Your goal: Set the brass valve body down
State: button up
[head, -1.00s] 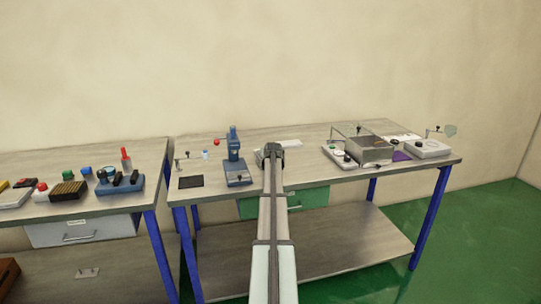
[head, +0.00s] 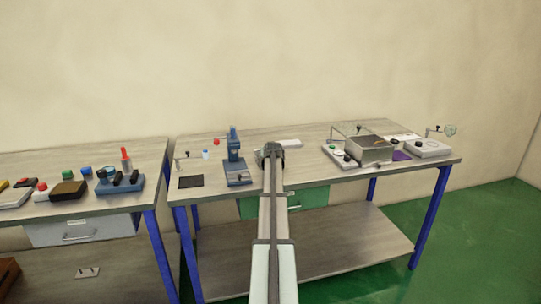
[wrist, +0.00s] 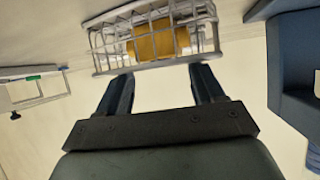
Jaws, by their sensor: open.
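The brass valve body (wrist: 155,42) shows in the wrist view as a yellow-gold block inside a wire basket (wrist: 150,67). The basket's wires cross in front of it. My gripper (wrist: 162,72) is open, its two dark fingers apart with nothing between them, and its fingertips are at the near side of the basket. I cannot tell whether they touch the wires. In the head view my gripper (head: 272,152) is over the middle of the right bench, and my arm hides the basket and the brass body there.
A blue press (head: 236,160) stands just left of my gripper, and its blue body (wrist: 293,75) shows at right in the wrist view. A dark mat (head: 191,181) lies further left. A metal box (head: 370,150) among white bases stands at right. Bench between is mostly clear.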

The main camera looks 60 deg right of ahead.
jog(key=v, duration=1.1)
jog(key=shift+a, duration=0.1)
